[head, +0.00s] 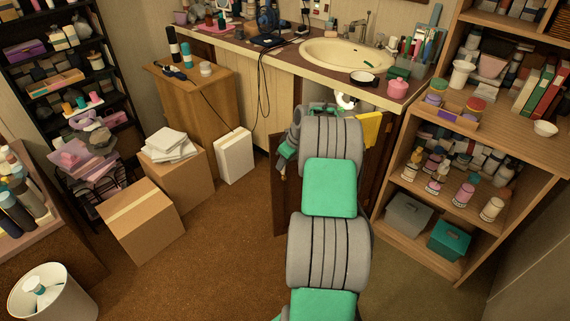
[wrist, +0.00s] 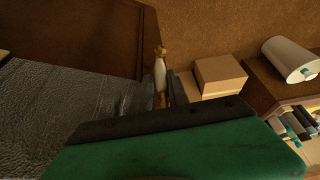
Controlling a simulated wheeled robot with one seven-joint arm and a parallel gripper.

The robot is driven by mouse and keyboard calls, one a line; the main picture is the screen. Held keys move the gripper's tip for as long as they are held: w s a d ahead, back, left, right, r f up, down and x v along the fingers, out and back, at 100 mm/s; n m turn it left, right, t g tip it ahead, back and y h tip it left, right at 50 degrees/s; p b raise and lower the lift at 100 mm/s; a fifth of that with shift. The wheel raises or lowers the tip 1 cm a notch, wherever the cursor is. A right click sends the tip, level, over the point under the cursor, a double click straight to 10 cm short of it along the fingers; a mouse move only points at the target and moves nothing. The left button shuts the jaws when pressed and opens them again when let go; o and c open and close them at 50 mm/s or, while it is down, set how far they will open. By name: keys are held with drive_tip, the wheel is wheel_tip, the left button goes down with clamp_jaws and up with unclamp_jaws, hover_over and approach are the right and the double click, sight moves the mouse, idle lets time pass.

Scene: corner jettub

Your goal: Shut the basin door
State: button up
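The basin door, a dark brown panel (head: 285,205), stands open below the basin (head: 345,54). My arm hides its middle in the head view. A dark brown panel (wrist: 95,40) that looks like the same door fills the upper left of the wrist view. A slim white piece with a brown end (wrist: 160,70) is at its edge, perhaps the handle. My gripper (head: 284,160) is beside the door, at the cabinet front, largely hidden behind my wrist. The wrist view shows its green body, but not clearly its fingertips. I cannot tell whether it touches the door.
A yellow cloth (head: 369,130) hangs right of my arm, near the open cabinet. A wooden shelf unit (head: 425,235) stands close on the right. A white box (head: 234,156) and cardboard boxes (head: 142,222) stand on the left. The brown carpet between them and my arm is clear.

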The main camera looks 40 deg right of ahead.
drive_tip(key=shift+o, duration=0.3)
drive_tip(key=shift+a, duration=0.1)
drive_tip(key=v, duration=0.7)
drive_tip(key=shift+s+r+p, duration=0.2)
drive_tip(key=shift+r+p, duration=0.15)
drive_tip(key=shift+p, duration=0.1)
